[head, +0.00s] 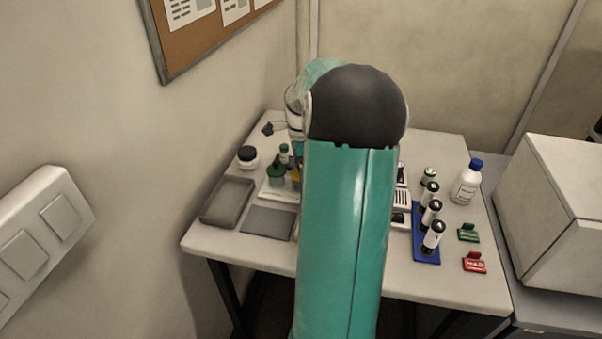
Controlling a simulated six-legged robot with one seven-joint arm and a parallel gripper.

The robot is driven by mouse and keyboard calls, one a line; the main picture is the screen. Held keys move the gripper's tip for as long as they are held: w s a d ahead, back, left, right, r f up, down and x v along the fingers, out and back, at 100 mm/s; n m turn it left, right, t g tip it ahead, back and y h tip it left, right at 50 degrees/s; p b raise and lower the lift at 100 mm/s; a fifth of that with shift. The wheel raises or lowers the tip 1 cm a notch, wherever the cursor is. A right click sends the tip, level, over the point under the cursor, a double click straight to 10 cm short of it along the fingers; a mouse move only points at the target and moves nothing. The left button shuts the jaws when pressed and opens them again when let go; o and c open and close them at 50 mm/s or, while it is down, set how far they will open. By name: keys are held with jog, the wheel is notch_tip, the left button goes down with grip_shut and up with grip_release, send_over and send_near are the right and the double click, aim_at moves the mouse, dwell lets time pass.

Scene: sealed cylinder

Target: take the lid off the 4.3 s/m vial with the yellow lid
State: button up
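In the head view a small patch of yellow (296,174), which looks like a yellow lid, shows at the left edge of my teal arm. The rest of that vial is hidden behind the arm, and no label can be read. My arm covers the middle of the table. My gripper is hidden behind it, so its opening and its distance from the yellow lid do not show.
A wall stands close left.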

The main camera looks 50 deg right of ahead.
jog(key=c, duration=1)
jog(key=shift+c, duration=0.2)
jog(key=shift+r, duration=0.2)
